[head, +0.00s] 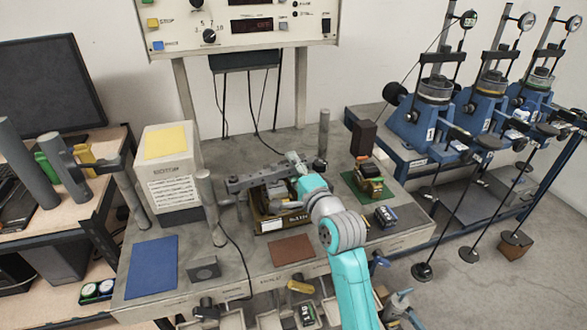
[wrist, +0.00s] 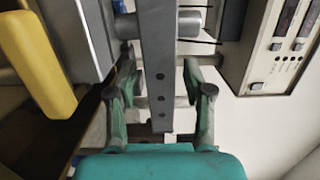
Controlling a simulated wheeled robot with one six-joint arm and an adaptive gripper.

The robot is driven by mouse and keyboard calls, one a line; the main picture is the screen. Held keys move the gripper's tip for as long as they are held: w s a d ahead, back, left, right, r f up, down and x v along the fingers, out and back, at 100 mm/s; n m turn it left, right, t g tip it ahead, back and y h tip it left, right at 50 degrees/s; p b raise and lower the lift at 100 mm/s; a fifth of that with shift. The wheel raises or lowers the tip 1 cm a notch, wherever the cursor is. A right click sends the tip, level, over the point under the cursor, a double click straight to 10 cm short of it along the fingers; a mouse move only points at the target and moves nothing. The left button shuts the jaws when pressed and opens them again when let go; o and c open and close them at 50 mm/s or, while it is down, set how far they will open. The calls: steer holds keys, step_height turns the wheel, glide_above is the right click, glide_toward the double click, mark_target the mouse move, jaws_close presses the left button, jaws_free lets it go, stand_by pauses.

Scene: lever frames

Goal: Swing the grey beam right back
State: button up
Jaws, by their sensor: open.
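The grey beam (head: 252,180) lies roughly level across the middle of the bench in the head view, above a brown open box. In the wrist view the grey beam (wrist: 158,60) runs upright through the picture, with a row of dark holes and a round grey pin crossing near its top. My gripper (wrist: 158,72) is open, with one green finger on each side of the beam and a visible gap on both sides. In the head view my gripper (head: 296,163) is at the beam's right end and partly hides it.
The brown box (head: 268,225) stands under the beam. Grey posts (head: 208,205) and (head: 323,135) rise near it. A white box with a yellow top (head: 166,143) stands left. Blue (head: 152,266) and brown (head: 292,250) mats lie in front. Blue lever frames (head: 425,125) stand right.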

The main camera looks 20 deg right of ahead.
steer(key=shift+s, duration=0.1)
steer(key=s+d, duration=0.1)
steer(key=s, duration=1)
steer(key=shift+s+d, duration=0.3)
steer(key=shift+s, duration=0.05)
steer(key=shift+c, duration=1)
steer(key=shift+s+d, duration=0.1)
steer(key=shift+s, duration=0.25)
steer(key=c, duration=0.4)
steer(key=s, duration=0.5)
steer(key=shift+d, duration=0.25)
jaws_close()
steer(key=w, duration=0.4)
steer(key=w+a, duration=0.1)
steer(key=w, duration=0.8)
steer(key=shift+w+a, duration=0.3)
steer(key=shift+a, duration=0.1)
